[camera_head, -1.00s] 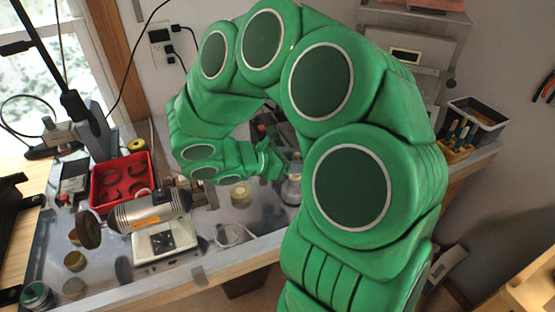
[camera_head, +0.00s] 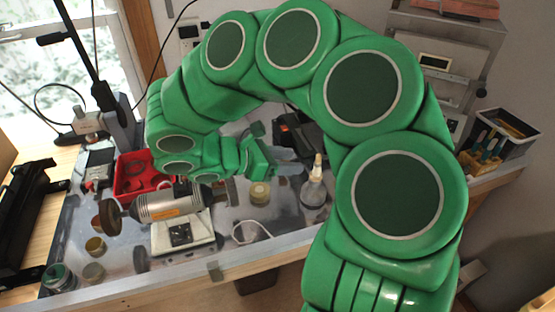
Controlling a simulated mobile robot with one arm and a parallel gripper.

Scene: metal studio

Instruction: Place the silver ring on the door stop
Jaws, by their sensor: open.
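My green arm arches across the view, and my gripper (camera_head: 290,170) is at its end, above the bench left of a small bottle with a pale tip (camera_head: 313,188). The jaws are open, though small and partly hidden by the wrist. I cannot make out a silver ring in this view. I cannot pick out a door stop with certainty either.
The metal bench top (camera_head: 210,240) carries a grey motor with a polishing wheel (camera_head: 165,203), a red tray (camera_head: 135,172), a small jar (camera_head: 260,193) and several small pots at the left. A black bin (camera_head: 505,130) stands at the right.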

